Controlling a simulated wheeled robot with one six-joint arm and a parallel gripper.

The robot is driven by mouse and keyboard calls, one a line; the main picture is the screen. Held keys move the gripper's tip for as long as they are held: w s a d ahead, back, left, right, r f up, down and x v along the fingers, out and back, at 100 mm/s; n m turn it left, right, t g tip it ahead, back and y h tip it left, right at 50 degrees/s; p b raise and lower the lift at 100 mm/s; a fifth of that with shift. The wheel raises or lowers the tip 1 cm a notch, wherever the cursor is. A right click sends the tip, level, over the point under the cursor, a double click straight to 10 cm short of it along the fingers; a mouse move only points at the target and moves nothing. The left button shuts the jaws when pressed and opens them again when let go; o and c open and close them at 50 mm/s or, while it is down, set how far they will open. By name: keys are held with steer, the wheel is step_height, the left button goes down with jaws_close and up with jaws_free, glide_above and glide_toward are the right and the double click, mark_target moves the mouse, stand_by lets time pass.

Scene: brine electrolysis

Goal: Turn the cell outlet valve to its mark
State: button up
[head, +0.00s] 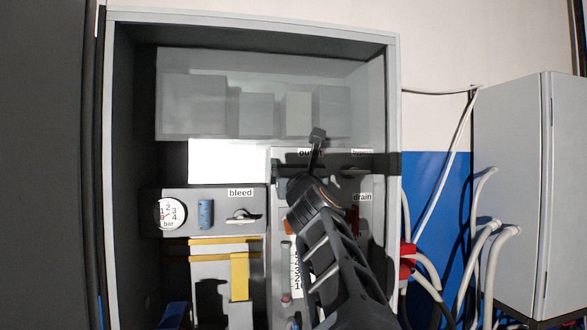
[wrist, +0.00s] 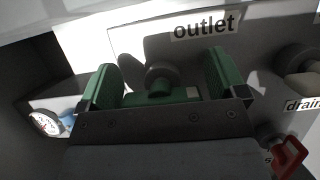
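The outlet valve (wrist: 163,77) is a dark round knob on the grey panel, under the "outlet" label (wrist: 204,23) in the wrist view. My gripper (wrist: 163,80) is open, with green-padded fingers standing wide apart on the left and right of the knob. A gap shows on each side of the knob. A green piece lies low between the fingers; I cannot tell whether it belongs to the valve or to my gripper. The mark cannot be made out. In the head view my arm hides the valve, and my gripper (head: 300,168) is in front of the panel under the label.
The "drain" label (wrist: 303,104) and a pale knob (wrist: 302,72) are on the right; a red handle (wrist: 289,157) is lower right. A gauge (head: 169,214), blue cylinder (head: 205,214) and bleed valve (head: 243,215) are left. The cabinet's side wall (head: 392,100) bounds the right.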

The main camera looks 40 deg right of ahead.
steer(key=c, duration=0.7)
steer(key=shift+c, duration=0.2)
steer(key=shift+w+a+f+n+g+y+p, duration=0.1)
steer(key=shift+a+f+n+g+y+p, duration=0.2)
steer(key=shift+n+y, duration=2.3)
steer(key=shift+w+f+n+g+y+p, duration=0.1)
steer(key=shift+n+g+y+p, duration=0.3)
steer(key=shift+n, duration=4.45)
steer(key=shift+w+a+f+n+g+y+p, duration=0.25)
steer(key=shift+n+y, duration=1.15)
steer(key=shift+n, duration=2.35)
steer(key=shift+s+d, duration=0.1)
steer(key=shift+s, duration=0.1)
